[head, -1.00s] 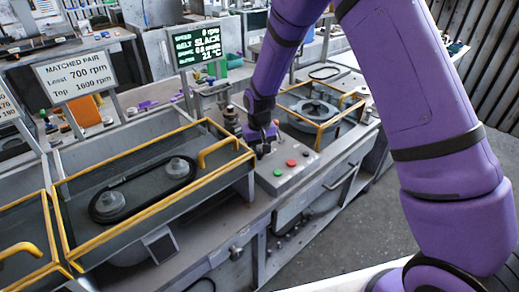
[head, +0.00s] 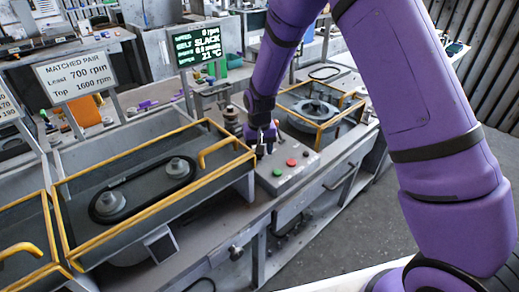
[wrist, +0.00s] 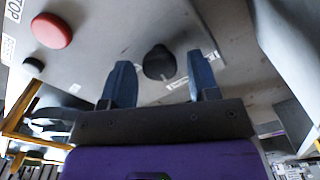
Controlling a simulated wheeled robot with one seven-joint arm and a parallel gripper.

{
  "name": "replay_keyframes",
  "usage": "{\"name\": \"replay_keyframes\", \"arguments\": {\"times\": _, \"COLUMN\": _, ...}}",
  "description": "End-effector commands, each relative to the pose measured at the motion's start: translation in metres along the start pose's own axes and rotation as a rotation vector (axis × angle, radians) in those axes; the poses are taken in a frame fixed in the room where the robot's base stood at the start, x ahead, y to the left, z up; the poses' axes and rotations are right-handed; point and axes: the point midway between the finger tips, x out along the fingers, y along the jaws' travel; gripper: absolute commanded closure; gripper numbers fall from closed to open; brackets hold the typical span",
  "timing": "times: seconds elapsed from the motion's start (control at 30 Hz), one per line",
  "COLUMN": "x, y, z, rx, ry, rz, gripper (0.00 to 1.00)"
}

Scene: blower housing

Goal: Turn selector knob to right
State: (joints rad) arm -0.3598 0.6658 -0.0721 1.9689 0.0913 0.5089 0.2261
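The selector knob (wrist: 158,62) is a small black knob on the grey control panel (wrist: 110,50). In the wrist view it sits between and just ahead of the two blue fingers of my gripper (wrist: 162,82). The fingers are apart, with a visible gap on each side of the knob. Which way its pointer faces cannot be told. White labels beside it are partly hidden by the right finger. In the head view my gripper (head: 262,145) is over the far left part of the panel (head: 292,178) and mostly hides the knob.
A red button (head: 291,162) and a green button (head: 277,172) are on the panel near my gripper. Yellow-railed housings stand on both sides, the left one with a belt on two pulleys (head: 145,190). A display (head: 198,42) reads belt slack, 0 rpm.

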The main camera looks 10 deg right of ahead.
Motion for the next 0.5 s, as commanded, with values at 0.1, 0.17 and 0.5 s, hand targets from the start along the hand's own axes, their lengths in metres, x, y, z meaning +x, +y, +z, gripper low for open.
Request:
{"name": "replay_keyframes", "arguments": {"times": 0.1, "x": 0.0, "y": 0.0, "z": 0.0, "rx": 0.0, "ry": 0.0, "rz": 0.0, "gripper": 0.4}}
{"name": "replay_keyframes", "arguments": {"times": 0.17, "x": 0.0, "y": 0.0, "z": 0.0, "rx": 0.0, "ry": 0.0, "rz": 0.0, "gripper": 0.4}}
{"name": "replay_keyframes", "arguments": {"times": 0.5, "x": -0.022, "y": 0.0, "z": -0.001, "rx": 0.0, "ry": 0.003, "rz": -0.001, "gripper": 0.4}}
